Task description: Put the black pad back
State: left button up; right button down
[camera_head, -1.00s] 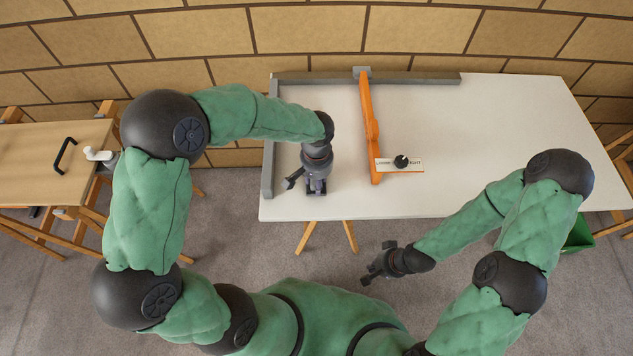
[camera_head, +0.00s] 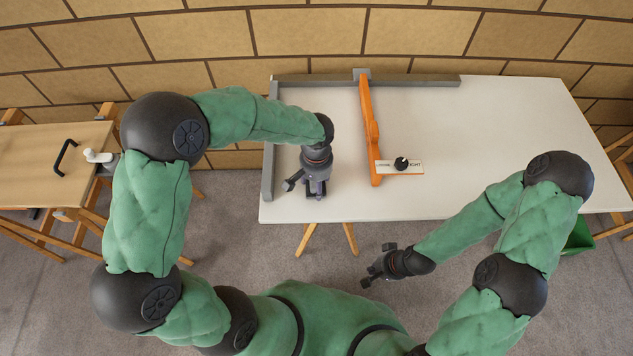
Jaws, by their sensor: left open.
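My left gripper (camera_head: 309,189) is open and points down over the left part of the white table (camera_head: 480,130), near its front edge. A small dark patch shows at its fingers; I cannot tell whether it is the black pad or part of the gripper. No black pad is clearly visible elsewhere. My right gripper (camera_head: 374,266) is apart from the table, in front of its front edge, with its fingers spread and nothing seen between them.
Grey rails (camera_head: 425,79) line the table's back and left edges. An orange bar (camera_head: 369,130) crosses it, with a black knob (camera_head: 401,163) on a lettered plate. The table's right is clear. A wooden bench (camera_head: 30,165) with a black handle (camera_head: 65,157) stands left; a green bin (camera_head: 579,238) stands right.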

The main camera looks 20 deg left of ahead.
pick_arm(q)
notch_tip(320, 180, up, 12)
jog(key=p, duration=0.3)
jog(key=shift+f+p, duration=0.15)
jog(key=shift+p, duration=0.15)
pick_arm(e)
notch_tip(320, 180, up, 4)
jog(key=shift+f, duration=0.1)
